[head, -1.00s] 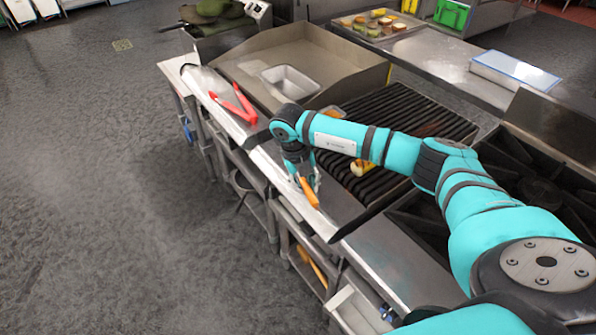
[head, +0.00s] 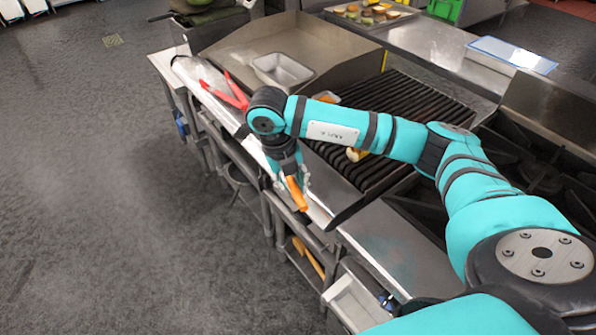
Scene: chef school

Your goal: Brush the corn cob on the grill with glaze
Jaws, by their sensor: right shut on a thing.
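The corn cob (head: 356,154), yellow and pale, lies on the dark grill (head: 420,112), partly hidden behind my right arm. My right gripper (head: 294,183) points down over the front edge of the counter, in front of the grill. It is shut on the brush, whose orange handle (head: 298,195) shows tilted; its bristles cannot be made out. A small container with something orange, perhaps the glaze (head: 327,97), sits at the far left end of the grill, partly covered by my arm. My left gripper is not in view.
Red tongs (head: 228,92) lie on the left front ledge. A metal pan (head: 283,70) stands on the flat griddle. Burners (head: 535,165) are at the right. A tray of food (head: 370,14) stands at the back. The floor at left is clear.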

